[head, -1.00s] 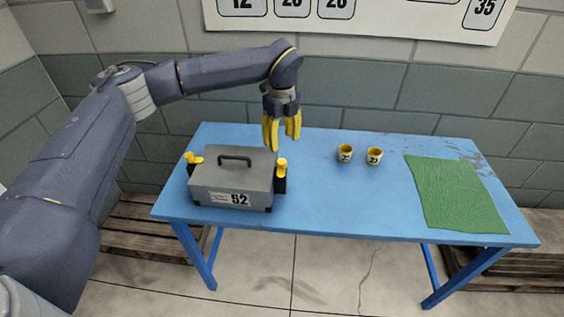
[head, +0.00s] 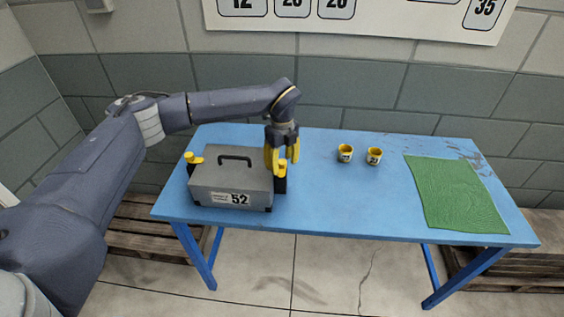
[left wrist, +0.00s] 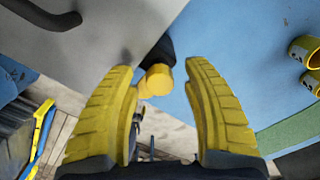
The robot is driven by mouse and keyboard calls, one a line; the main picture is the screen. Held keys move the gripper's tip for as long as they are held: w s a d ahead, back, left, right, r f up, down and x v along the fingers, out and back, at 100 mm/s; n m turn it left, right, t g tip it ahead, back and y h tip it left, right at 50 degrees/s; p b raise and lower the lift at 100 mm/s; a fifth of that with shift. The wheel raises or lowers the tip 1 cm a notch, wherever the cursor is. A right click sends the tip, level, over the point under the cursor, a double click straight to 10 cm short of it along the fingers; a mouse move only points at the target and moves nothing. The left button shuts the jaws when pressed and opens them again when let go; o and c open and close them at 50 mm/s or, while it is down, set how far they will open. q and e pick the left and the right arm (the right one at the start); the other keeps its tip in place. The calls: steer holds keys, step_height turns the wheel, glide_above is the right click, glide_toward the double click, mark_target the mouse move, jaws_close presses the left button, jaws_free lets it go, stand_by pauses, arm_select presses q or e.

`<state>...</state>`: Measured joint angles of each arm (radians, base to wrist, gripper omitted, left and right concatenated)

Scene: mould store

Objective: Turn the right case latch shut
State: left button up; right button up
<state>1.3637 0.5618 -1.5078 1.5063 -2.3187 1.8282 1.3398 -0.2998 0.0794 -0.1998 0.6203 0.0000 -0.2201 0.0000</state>
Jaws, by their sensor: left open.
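The grey case (head: 206,188), with a dark top handle and the number 52, stands on the left of the blue table. Its right latch (head: 280,170) has a yellow knob on a black mount at the case's right side. My left gripper (head: 282,161) points down over this latch and partly covers it. In the left wrist view, the open yellow fingers (left wrist: 159,68) have the latch knob (left wrist: 157,80) between them, with a gap on both sides. The left latch (head: 194,159) is clear on the case's other side. My right gripper is not in view.
A green mat (head: 455,195) lies on the right of the blue table (head: 330,205). The table between case and cups is clear. Pallets lie on the floor.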

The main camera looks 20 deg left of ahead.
arm_select(q)
steer(key=shift+c, duration=0.2)
jaws_close()
steer(key=shift+m, duration=0.3)
steer(key=m, duration=0.3)
steer(key=shift+m, duration=0.4)
steer(key=m, duration=0.4)
steer(key=shift+m, duration=0.3)
steer(key=m, duration=0.4)
steer(key=shift+m, duration=2.4)
